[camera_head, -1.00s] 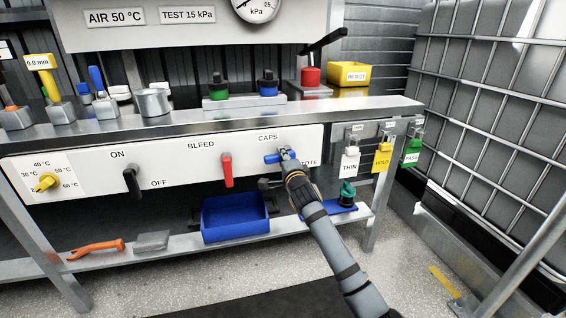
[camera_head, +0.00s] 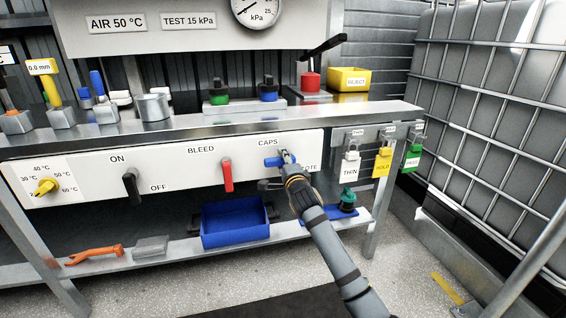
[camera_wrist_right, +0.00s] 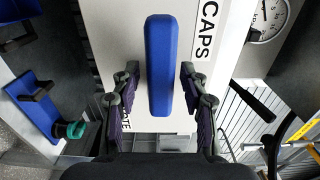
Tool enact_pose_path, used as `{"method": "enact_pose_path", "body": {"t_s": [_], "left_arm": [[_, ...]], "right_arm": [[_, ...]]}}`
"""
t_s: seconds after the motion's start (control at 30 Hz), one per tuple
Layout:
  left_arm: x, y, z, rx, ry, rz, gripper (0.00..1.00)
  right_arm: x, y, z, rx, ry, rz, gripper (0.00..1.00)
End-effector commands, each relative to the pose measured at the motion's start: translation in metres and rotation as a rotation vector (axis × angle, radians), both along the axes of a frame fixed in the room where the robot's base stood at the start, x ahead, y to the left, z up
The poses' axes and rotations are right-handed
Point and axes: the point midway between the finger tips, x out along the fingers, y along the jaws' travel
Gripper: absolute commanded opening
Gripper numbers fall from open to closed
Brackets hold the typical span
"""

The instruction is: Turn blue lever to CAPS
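The blue lever (camera_head: 272,162) is on the white panel, under the CAPS label (camera_head: 268,142). It lies about level, its visible end pointing left. The TOTE label, partly hidden by my arm, is at its lower right. My right gripper (camera_head: 288,162) is at the lever's right part and covers some of it. In the right wrist view the blue lever (camera_wrist_right: 160,65) runs between the two fingers of my right gripper (camera_wrist_right: 158,92). The fingers are apart, with a gap on each side of the lever. My left gripper is not in view.
A red BLEED lever (camera_head: 226,175) and a black ON/OFF lever (camera_head: 132,186) hang to the left on the panel (camera_head: 180,172). Padlocks with THIN, HOLD and PASS tags (camera_head: 382,162) hang to the right. A blue bin (camera_head: 235,222) stands on the shelf below.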

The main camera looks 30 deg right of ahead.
Motion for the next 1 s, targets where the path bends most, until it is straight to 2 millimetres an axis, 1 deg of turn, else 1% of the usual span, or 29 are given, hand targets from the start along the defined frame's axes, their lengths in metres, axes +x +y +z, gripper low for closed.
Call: {"method": "enact_pose_path", "body": {"t_s": [0.27,0.37,0.47,0.6,0.73,0.8,0.9,1.0], "left_arm": [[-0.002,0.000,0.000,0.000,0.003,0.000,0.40],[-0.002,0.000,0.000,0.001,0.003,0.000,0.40],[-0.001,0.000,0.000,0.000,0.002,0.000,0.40],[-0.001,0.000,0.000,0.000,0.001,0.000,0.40],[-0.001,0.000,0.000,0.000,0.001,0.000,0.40],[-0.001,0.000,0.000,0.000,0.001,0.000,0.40],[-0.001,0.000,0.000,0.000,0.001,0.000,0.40],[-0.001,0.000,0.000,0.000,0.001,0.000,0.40]], "right_arm": [[-0.001,0.000,0.001,-0.002,-0.001,0.000,0.47],[-0.009,0.002,0.000,-0.003,0.001,0.000,0.47],[-0.028,0.007,0.000,-0.004,0.000,0.002,0.47],[-0.063,0.015,-0.001,-0.007,0.002,0.001,0.47],[-0.091,0.022,-0.001,-0.006,0.001,0.001,0.47],[-0.102,0.025,-0.001,-0.004,0.002,0.001,0.47],[-0.112,0.027,0.000,-0.004,0.000,0.000,0.47],[-0.117,0.028,0.000,-0.003,0.001,0.000,0.47]]}}
